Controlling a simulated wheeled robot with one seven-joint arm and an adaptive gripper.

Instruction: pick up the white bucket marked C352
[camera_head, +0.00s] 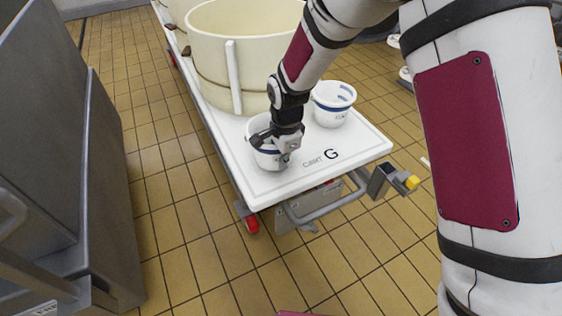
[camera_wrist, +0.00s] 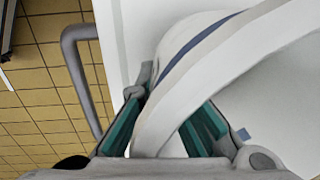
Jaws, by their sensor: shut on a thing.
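A white bucket with a blue band (camera_head: 264,157) stands on the white top of a cart (camera_head: 262,189) marked G. My gripper (camera_head: 286,150) comes down on this bucket from its right side and is shut on its wall. In the wrist view the bucket's white rim and wall (camera_wrist: 190,75) pass between the two green-padded fingers of my gripper (camera_wrist: 165,130). The marking on the held bucket is hidden or too small to read. A second white bucket with a blue band (camera_head: 333,105) stands behind and to the right, apart from my gripper; its marking is unreadable.
A large cream vat (camera_head: 236,60) stands on the cart close behind the held bucket. The cart's grey handle (camera_head: 328,206) and a yellow-tipped bracket (camera_head: 397,182) stick out at its near end. Grey metal equipment (camera_head: 60,170) stands at the left. Tiled floor lies clear between.

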